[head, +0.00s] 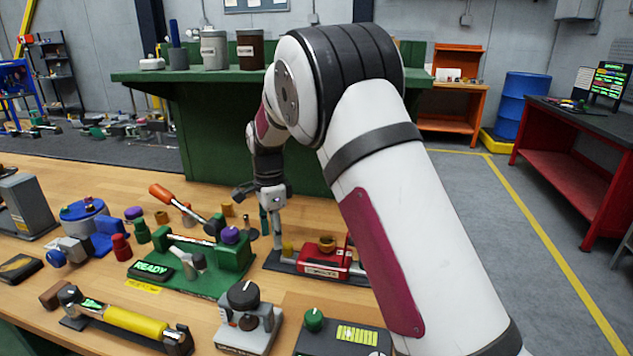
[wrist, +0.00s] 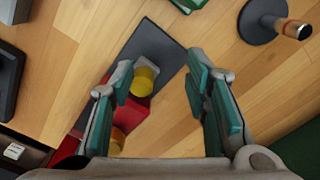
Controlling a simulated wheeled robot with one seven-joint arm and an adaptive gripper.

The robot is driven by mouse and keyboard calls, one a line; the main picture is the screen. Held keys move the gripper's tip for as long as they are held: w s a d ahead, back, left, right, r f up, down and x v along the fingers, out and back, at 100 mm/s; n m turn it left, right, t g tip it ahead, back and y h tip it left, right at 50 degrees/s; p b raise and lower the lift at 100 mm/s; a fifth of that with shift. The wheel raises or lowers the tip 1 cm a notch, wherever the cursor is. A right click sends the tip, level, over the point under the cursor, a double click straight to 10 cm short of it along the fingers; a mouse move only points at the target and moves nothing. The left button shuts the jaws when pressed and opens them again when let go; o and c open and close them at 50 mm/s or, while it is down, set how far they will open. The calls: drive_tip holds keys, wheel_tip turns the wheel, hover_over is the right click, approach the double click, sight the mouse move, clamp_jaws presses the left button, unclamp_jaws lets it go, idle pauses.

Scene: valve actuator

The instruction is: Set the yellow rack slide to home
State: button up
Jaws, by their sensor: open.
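A red fixture (head: 325,263) on a dark base plate stands on the bench. A small yellow piece (head: 288,248), apparently the rack slide, stands at its left end. In the wrist view the yellow piece (wrist: 146,78) sits on a grey block beside the red body (wrist: 135,113). My gripper (head: 270,230) points down just left of the yellow piece. In the wrist view my gripper (wrist: 160,78) is open and empty. The yellow piece shows between the fingers, nearer the left one; contact cannot be told. The left finger hides part of the fixture.
A green fixture marked READY (head: 190,265) stands close to the left. A dark knob unit (head: 247,318) and a yellow cylinder (head: 135,320) are nearer. A round-based post (wrist: 262,20) stands right of the fingers in the wrist view, with bare wood between.

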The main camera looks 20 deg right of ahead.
wheel_tip(320, 180, up, 11)
drive_tip(key=s+d+r+n+t+p, duration=0.1)
drive_tip(key=s+d+r+n, duration=0.1)
drive_tip(key=s+r, duration=0.3)
drive_tip(key=s+d+r+n+t, duration=0.1)
drive_tip(key=s+r+n, duration=0.4)
drive_tip(key=s, duration=0.8)
drive_tip(key=shift+s+d+r+n+y+p, duration=0.15)
drive_tip(key=shift+d+r+n+y+p, duration=0.2)
drive_tip(key=shift+d+r, duration=0.4)
drive_tip(key=shift+d+f, duration=0.15)
drive_tip(key=s+d+f+n+t+p, duration=0.1)
drive_tip(key=s+n, duration=0.3)
drive_tip(key=s, duration=0.7)
drive_tip(key=s+d+f+n+t, duration=0.1)
drive_tip(key=s+f+n, duration=0.2)
drive_tip(key=s, duration=0.9)
drive_tip(key=shift+d+n+p, duration=0.15)
drive_tip(key=shift+n+p, duration=0.2)
drive_tip(key=shift+n, duration=0.8)
drive_tip(key=shift+r, duration=0.1)
